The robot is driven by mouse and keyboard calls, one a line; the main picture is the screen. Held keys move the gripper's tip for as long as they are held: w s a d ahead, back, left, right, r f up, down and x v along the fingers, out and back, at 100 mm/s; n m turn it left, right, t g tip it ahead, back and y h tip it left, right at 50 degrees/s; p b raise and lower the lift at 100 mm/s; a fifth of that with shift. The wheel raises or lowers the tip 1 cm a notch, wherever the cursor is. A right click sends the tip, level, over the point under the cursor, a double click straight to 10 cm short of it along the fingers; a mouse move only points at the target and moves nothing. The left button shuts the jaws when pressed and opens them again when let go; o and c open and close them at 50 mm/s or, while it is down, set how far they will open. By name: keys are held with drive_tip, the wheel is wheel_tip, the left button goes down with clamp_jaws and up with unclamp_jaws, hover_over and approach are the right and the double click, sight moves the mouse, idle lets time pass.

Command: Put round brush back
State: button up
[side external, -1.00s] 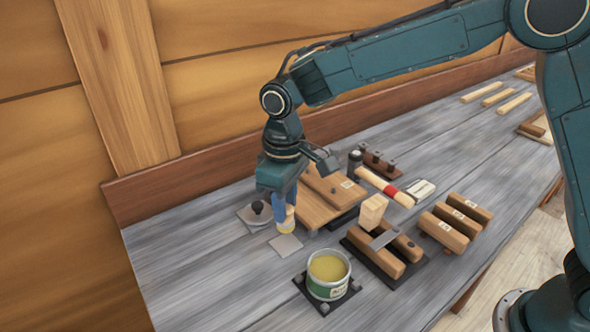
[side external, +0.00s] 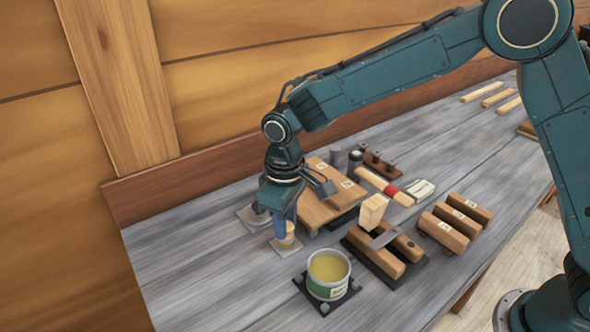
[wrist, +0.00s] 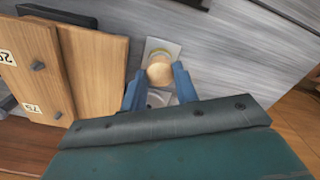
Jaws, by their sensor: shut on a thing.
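My gripper (side external: 285,227) is shut on a short round piece (side external: 287,240) with a pale wooden top and a yellowish lower part, which I take to be the round brush. It is upright, and its bristles cannot be made out. In the wrist view its round top (wrist: 160,72) sits between my blue fingertips (wrist: 160,84). Under it lies a small light square plate (side external: 284,250), also in the wrist view (wrist: 163,45). The brush is over this plate; I cannot tell whether it touches it.
Wooden boards (side external: 322,206) stand close to the right. An open green tin (side external: 328,278) is in front. The bench at front left is clear.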

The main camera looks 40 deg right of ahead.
drive_tip(key=o, duration=1)
drive_tip(key=shift+r, duration=0.15)
wheel_tip(320, 180, up, 12)
idle(0.6)
